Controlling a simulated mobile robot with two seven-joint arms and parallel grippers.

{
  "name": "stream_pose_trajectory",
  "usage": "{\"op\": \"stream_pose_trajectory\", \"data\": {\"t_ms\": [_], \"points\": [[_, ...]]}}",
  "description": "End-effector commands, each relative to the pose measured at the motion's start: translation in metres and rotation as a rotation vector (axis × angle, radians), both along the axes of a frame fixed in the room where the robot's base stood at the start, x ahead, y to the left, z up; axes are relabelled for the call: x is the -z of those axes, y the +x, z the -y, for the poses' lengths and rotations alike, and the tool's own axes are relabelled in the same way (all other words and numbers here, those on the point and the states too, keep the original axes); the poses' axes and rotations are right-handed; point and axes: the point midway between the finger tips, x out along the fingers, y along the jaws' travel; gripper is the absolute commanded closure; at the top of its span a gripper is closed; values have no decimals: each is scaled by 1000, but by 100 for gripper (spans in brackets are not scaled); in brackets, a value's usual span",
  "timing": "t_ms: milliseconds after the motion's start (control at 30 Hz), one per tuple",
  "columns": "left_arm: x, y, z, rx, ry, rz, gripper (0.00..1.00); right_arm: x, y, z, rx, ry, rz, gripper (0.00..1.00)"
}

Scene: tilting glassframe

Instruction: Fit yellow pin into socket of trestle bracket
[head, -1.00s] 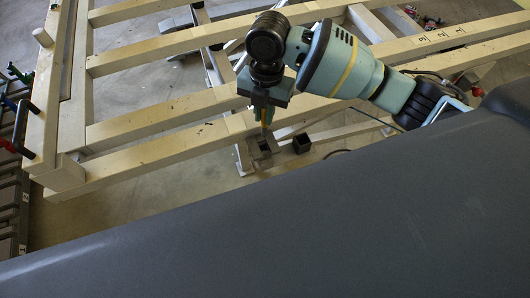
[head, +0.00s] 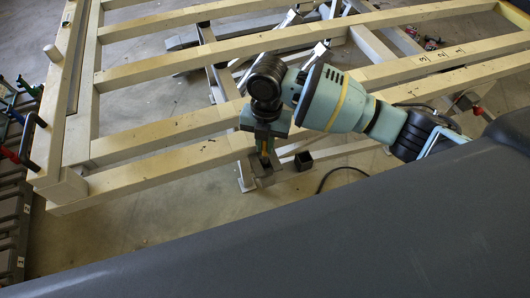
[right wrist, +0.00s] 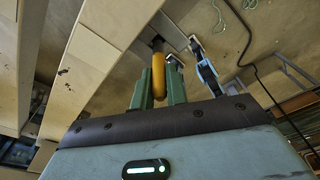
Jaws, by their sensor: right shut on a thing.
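My right gripper (head: 264,151) is shut on the yellow pin (right wrist: 159,76), which sits upright between its two green fingers in the right wrist view. In the head view, only a small bit of yellow shows between the fingers. The grey trestle bracket (head: 263,181) is right below the gripper, beside the lower wooden beam. Its socket is mostly hidden by the fingers in the head view. In the right wrist view, a dark opening lies just beyond the pin's far end; I cannot tell whether the pin has entered it. My left gripper is not in view.
A large wooden frame (head: 150,179) with several beams lies tilted behind and beside the bracket. A small black open box (head: 303,161) stands right of the bracket, with a dark cable (head: 345,169) near it. Clamps with coloured handles (head: 30,140) are at the left edge.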

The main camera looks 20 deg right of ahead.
Motion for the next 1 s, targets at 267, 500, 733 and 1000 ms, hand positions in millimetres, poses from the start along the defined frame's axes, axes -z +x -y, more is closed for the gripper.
{"op": "stream_pose_trajectory", "data": {"t_ms": [267,500,733,1000], "points": [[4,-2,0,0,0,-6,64,36,-1,0,2,-1,-4,100],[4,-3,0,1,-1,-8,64,49,0,0,1,-1,1,100],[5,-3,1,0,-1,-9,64,51,0,0,1,0,0,100],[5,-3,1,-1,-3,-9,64,52,0,0,1,-1,-1,64]]}}
